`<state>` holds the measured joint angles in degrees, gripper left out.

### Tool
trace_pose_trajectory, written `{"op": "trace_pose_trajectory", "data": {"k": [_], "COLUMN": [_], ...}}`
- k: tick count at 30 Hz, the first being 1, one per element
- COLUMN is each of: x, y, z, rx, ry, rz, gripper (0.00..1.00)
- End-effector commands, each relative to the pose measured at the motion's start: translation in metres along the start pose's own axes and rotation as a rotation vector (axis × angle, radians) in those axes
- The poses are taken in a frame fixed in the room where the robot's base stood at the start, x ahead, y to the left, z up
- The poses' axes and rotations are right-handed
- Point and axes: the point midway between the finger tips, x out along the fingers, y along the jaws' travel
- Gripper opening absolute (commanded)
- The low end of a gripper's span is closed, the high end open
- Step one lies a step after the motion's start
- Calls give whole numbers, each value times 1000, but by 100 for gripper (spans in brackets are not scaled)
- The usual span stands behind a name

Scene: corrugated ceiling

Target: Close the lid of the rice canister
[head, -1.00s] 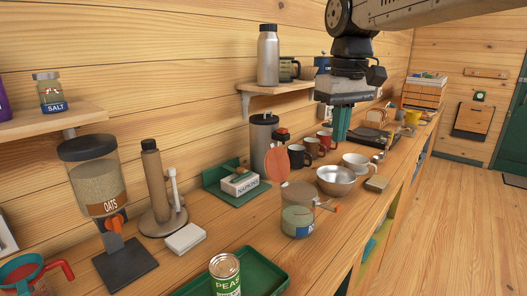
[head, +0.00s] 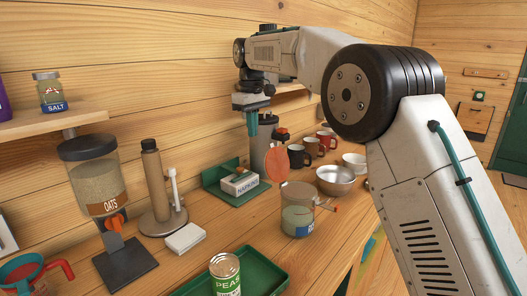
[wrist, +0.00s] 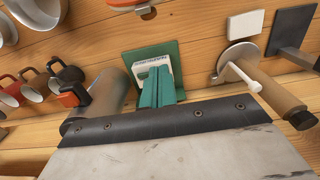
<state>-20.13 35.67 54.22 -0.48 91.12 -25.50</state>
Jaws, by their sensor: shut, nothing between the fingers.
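The rice canister (head: 298,213) is a clear jar with pale contents and a partly visible blue label, upright on the counter. An orange disc (head: 276,163) stands upright at its back left rim and appears to be its raised lid. An orange clasp sticks out at its right. My gripper (head: 252,133) has teal fingers, shut and empty, pointing down in the air behind and left of the lid, apart from it. In the wrist view the fingers (wrist: 157,90) show in front of the green napkin holder (wrist: 168,55). An orange part shows at that view's top edge.
A tall grey canister (head: 262,160) stands close by my gripper. Mugs (head: 311,147) and a metal bowl (head: 335,179) are to the right. A peas can (head: 225,274) on a green tray (head: 268,283) is in front. A paper-towel stand (head: 160,215) and oats dispenser (head: 97,190) are left.

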Motion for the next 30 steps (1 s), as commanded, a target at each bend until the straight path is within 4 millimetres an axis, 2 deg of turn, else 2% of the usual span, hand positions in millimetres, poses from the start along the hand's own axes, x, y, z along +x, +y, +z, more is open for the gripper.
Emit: {"op": "trace_pose_trajectory", "data": {"k": [11,15,19,30], "x": [80,70,67,65], "y": [0,0,0,0], "z": [2,23,34,39], "rx": [2,3,2,2], "ry": [-2,1,0,0], "rz": [-1,0,0,0], "gripper": [0,0,0,0]}}
